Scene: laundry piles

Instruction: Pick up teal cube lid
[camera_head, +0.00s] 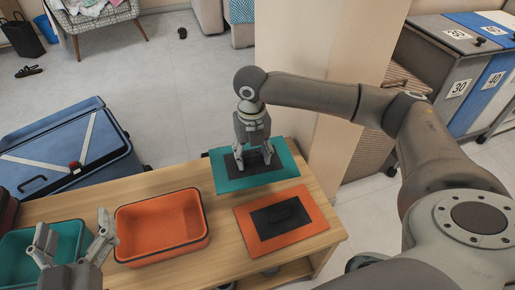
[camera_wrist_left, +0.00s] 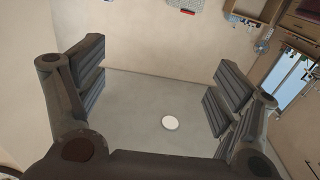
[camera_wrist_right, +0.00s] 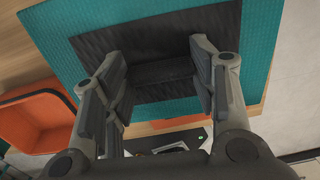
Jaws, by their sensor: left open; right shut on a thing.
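The teal lid (camera_head: 227,178) with a dark centre panel lies at the back right of the wooden table, and it also fills the top of the right wrist view (camera_wrist_right: 75,30). My right gripper (camera_head: 254,160) points down at its centre and is shut on the lid's dark handle (camera_wrist_right: 165,80). I cannot tell whether the lid is raised off the table. My left gripper (camera_head: 75,235) is open and empty over the teal bin (camera_head: 15,245) at the left; its wrist view shows only wall and ceiling between the fingers (camera_wrist_left: 155,95).
An orange bin (camera_head: 160,225) stands open in the middle of the wooden table (camera_head: 222,235). An orange lid (camera_head: 310,215) with a dark centre lies at the front right. A blue cart (camera_head: 75,150) stands behind the table at left, and a pillar (camera_head: 330,130) rises behind it at right.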

